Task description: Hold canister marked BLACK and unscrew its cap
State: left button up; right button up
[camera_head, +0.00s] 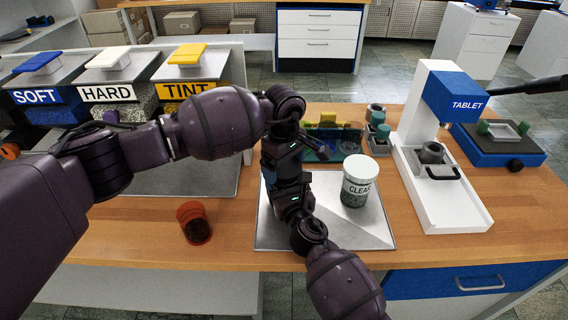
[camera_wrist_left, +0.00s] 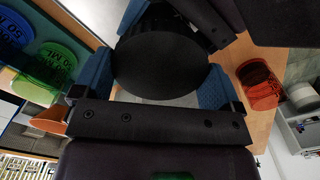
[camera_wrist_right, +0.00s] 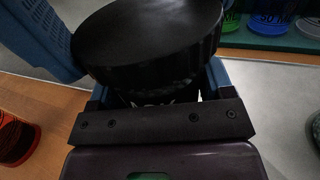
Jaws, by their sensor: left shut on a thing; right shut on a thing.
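The black canister is mostly hidden by my grippers in the head view. Its round black cap (camera_wrist_right: 150,40) shows from above in the right wrist view, with a bit of pale lettering on the body below. The cap also shows in the left wrist view (camera_wrist_left: 160,65), between blue finger pads. My left gripper (camera_head: 284,150) is the upper one and appears shut on the cap. My right gripper (camera_head: 290,190) is lower and shut on the body. Whether the cap has turned or lifted cannot be told. A white-lidded canister marked CLEAR (camera_head: 355,185) stands apart at the right.
A grey metal plate (camera_head: 340,239) lies under the grippers. An orange beaker (camera_head: 194,222) stands left. Coloured beakers sit behind the grippers. The white and blue TABLET press (camera_head: 455,97) stands right; SOFT, HARD and TINT bins (camera_head: 185,90) stand back left. Bare wood shows in front.

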pick_arm(q)
jog(key=n, duration=1.6)
jog(key=shift+n, duration=0.3)
jog(key=n, duration=0.4)
jog(key=shift+r, duration=0.1)
jog(key=n, duration=1.3)
